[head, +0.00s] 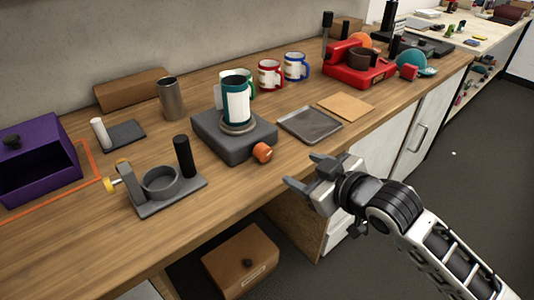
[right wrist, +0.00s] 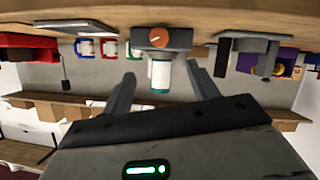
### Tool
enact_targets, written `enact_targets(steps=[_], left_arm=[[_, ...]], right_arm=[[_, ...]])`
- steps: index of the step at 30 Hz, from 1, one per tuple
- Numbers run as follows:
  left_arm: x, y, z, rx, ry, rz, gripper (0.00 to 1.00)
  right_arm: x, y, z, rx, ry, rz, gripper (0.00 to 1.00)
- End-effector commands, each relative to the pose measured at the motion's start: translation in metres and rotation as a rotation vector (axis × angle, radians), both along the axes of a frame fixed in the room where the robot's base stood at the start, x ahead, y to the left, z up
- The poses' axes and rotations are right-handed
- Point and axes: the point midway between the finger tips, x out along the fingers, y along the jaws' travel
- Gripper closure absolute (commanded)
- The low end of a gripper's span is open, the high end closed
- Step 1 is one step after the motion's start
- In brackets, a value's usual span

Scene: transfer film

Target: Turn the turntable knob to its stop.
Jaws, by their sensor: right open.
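The turntable (head: 222,144) is a dark grey box on the wooden bench. An orange knob (head: 262,152) sits on its front right side. A white and teal mug (head: 236,103) stands on the round plate on top. My right gripper (head: 303,171) is open and empty, in front of the bench edge, to the right of the knob and apart from it. In the right wrist view, which is upside down, the orange knob (right wrist: 158,38) with a pale mark shows beyond the two spread fingers (right wrist: 162,92). My left gripper is in neither view.
A metal tray (head: 311,125) lies right of the turntable. A grey fixture with a black post (head: 184,157) stands to its left. A steel cup (head: 171,98), several mugs (head: 270,76) and a red machine (head: 356,68) stand behind.

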Motion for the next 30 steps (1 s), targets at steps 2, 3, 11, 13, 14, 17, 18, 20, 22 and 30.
enact_targets(steps=[2,3,11,13,14,17,18,20,22,30], left_arm=[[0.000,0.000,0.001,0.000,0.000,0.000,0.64],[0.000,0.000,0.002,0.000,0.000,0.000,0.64],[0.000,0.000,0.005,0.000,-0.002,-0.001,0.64],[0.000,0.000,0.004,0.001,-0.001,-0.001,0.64],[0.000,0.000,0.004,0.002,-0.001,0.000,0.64],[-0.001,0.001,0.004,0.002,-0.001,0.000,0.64],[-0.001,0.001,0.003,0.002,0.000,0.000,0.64],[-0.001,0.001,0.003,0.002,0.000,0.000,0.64],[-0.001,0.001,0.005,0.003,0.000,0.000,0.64],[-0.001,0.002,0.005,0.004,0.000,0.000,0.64]], right_arm=[[0.008,0.005,-0.003,0.002,0.001,0.000,0.41],[0.013,0.008,-0.005,0.003,0.001,0.000,0.41],[0.057,0.034,-0.025,0.004,0.001,-0.001,0.41],[0.070,0.041,-0.031,0.004,0.001,-0.001,0.41],[0.075,0.044,-0.033,0.005,0.002,-0.002,0.41],[0.091,0.053,-0.041,0.002,0.000,0.000,0.41],[0.096,0.056,-0.044,0.003,0.001,-0.001,0.41],[0.104,0.061,-0.047,0.003,0.000,-0.002,0.41],[0.111,0.065,-0.049,0.003,-0.001,0.000,0.41],[0.123,0.072,-0.057,0.003,0.001,-0.001,0.41]])
